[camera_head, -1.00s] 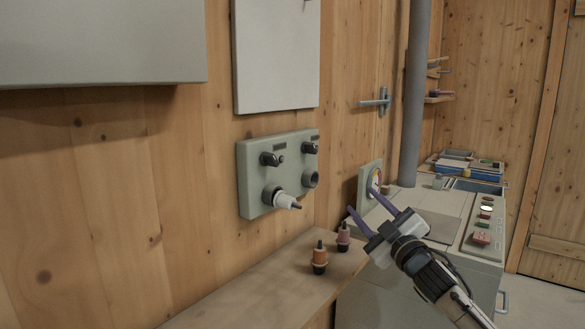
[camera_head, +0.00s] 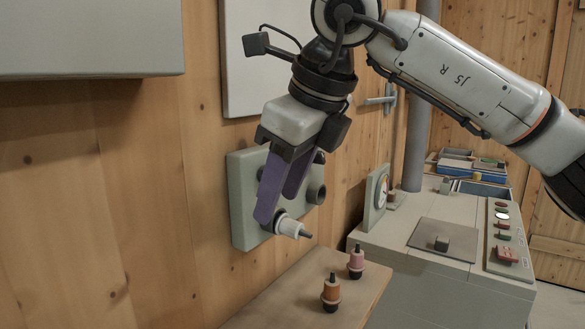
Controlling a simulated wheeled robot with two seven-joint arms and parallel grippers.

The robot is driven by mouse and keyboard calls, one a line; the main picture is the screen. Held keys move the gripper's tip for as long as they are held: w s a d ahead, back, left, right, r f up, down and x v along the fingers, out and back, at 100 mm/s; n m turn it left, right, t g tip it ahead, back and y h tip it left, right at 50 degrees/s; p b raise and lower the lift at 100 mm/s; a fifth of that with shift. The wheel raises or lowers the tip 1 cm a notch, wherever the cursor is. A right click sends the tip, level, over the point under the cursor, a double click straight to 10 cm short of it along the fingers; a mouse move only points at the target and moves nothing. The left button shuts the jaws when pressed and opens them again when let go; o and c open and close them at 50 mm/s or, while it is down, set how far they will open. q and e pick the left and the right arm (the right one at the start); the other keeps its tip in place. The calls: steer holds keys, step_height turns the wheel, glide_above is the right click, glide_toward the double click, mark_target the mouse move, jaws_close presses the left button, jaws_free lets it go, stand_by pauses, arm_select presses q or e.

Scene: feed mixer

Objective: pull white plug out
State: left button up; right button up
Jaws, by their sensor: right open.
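The white plug (camera_head: 290,226) sits in the lower left socket of the grey-green wall panel (camera_head: 243,208), its dark tip pointing out to the right. My right gripper (camera_head: 276,208) has come down in front of the panel from above, with its purple fingers pointing down. The fingers are open, and their tips are just above and left of the plug in the picture. I cannot tell whether they touch it. The fingers and wrist hide most of the panel's upper part, including its left knob. My left gripper is not in view.
A grey machine cabinet (camera_head: 440,290) with a gauge and buttons stands at right. A white board (camera_head: 240,70) hangs above the panel.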

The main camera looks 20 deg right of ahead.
mark_target(293, 222)
steer(key=w+d+f, duration=0.1)
steer(key=f, duration=0.1)
steer(key=w+d+f+h, duration=0.1)
steer(key=w+f, duration=0.1)
steer(key=f, duration=0.1)
steer(key=w+d+f+h, duration=0.1)
steer(key=w+f, duration=0.1)
steer(key=shift+w+d+f+m+t+p, duration=0.2)
steer(key=shift+d+m+t+p, duration=0.1)
steer(key=shift+t+p, duration=0.1)
steer(key=shift+c, duration=0.4)
jaws_close()
